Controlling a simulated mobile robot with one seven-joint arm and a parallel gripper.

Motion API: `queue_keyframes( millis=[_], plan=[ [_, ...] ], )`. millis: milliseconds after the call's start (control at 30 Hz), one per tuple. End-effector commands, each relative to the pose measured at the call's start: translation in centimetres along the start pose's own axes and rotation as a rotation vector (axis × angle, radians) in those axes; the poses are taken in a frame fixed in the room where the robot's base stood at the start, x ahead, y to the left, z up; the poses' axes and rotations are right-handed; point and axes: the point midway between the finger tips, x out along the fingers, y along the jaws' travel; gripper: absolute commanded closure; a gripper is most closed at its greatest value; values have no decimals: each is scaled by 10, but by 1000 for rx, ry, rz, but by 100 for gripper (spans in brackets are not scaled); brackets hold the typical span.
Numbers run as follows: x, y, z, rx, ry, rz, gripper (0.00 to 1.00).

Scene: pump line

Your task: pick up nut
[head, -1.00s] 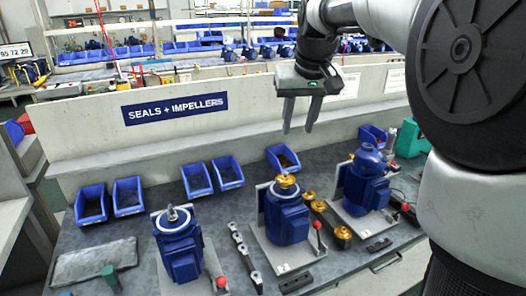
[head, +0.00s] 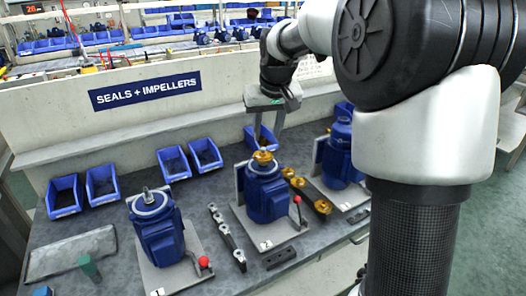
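I cannot pick out a nut for certain. A left blue pump (head: 158,232) stands on plate 1 with a bare grey shaft on top.
Blue bins (head: 205,154) line the back of the grey bench (head: 110,205), under a wall signed "SEALS + IMPELLERS" (head: 146,90). A grey mat (head: 72,252) lies left.

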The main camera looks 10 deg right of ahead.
Motion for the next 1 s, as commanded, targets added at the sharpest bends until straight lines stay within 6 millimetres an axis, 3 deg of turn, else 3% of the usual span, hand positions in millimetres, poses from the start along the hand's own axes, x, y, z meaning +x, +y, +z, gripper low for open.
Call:
queue_keyframes(
  millis=[300,1000],
  plan=[
    [45,-5,5,0,-2,-1,66],
    [50,-5,6,0,-1,-1,66]
  ],
)
